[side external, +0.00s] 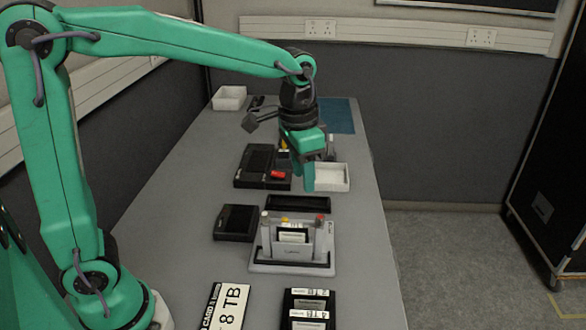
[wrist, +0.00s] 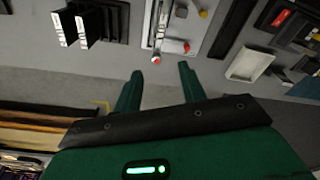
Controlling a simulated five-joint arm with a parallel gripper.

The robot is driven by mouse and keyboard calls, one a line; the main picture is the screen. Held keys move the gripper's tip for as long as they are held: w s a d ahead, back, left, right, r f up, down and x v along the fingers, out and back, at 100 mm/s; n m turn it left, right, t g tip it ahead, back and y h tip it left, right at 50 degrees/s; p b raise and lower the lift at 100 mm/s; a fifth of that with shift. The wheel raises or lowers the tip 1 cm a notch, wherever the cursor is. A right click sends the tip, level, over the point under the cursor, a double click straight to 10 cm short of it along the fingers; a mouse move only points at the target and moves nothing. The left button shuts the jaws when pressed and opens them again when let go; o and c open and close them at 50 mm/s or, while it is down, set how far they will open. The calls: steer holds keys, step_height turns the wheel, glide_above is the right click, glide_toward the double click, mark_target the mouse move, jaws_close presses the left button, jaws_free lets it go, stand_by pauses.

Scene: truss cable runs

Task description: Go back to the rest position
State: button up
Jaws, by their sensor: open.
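My gripper (side external: 308,188) is green and hangs from my arm above the far half of the grey table, over the area between a black device and a white tray. In the wrist view its two fingers (wrist: 158,88) stand apart with nothing between them.
A black device (side external: 253,168) with a red piece, a white tray (side external: 332,188), a black box (side external: 236,223) and a grey rack (side external: 263,268) holding cards stand on the table. A wall borders the left.

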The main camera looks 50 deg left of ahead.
steer(key=s+a+n+t, duration=0.2)
steer(key=s+a, duration=0.1)
steer(key=s, duration=0.5)
steer(key=s+a+r+n+t, duration=0.1)
steer(key=s+a, duration=0.3)
steer(key=s, duration=0.4)
steer(key=shift+a+n+t, duration=0.25)
steer(key=shift+n+t, duration=0.35)
steer(key=shift+t, duration=0.2)
